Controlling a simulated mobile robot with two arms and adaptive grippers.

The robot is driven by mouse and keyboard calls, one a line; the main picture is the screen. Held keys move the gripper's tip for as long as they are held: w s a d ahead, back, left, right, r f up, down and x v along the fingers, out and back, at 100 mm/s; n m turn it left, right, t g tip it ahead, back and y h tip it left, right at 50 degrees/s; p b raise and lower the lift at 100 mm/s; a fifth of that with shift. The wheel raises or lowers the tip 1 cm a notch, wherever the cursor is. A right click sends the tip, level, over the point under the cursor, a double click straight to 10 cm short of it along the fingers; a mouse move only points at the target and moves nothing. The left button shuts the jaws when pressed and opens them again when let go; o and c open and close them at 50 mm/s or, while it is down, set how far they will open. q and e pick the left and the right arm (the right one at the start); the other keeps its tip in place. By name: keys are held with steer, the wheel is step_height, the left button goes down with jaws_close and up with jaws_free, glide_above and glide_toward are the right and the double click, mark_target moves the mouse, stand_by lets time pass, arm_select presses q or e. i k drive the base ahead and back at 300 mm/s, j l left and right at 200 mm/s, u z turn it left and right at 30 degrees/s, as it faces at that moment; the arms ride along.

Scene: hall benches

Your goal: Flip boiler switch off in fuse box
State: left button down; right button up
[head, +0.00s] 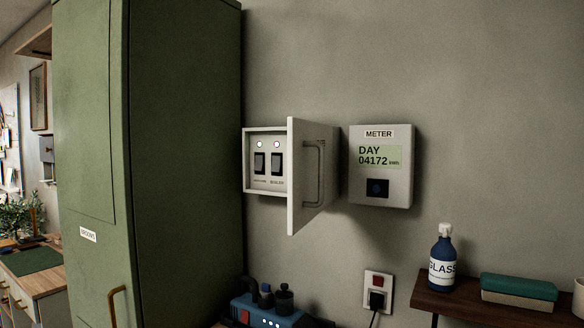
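The white fuse box (247,163) hangs on the wall in the middle of the head view, beside the tall green cabinet. Its door (292,178) stands open, swung out to the right, with a grey bar handle (320,172). Inside are two dark rocker switches side by side. The right one is the boiler switch (276,164), labelled BOILER. The left switch (260,163) has a label too small to read. A lit round lamp shows above each switch. Neither of my grippers is in view.
A tall green cabinet (185,160) stands close at the box's left. A meter (381,165) hangs to the right. Below are a blue device (270,312), a wall socket (378,292) with a plug, and a shelf (455,302) with a GLASS bottle (442,262) and an eraser-like block (518,290).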

mark_target(276, 159)
steer(key=i+j, duration=0.15)
steer(key=j, duration=0.2)
steer(key=i+j, duration=0.1)
steer(key=j, duration=0.25)
steer(key=i+j, duration=0.15)
steer(key=j, duration=0.15)
steer(key=i+j, duration=0.1)
steer(key=j, duration=0.25)
steer(key=i+j+z, duration=0.15)
steer(key=j+z, duration=0.1)
steer(key=z, duration=1.05)
steer(key=k+l, duration=0.05)
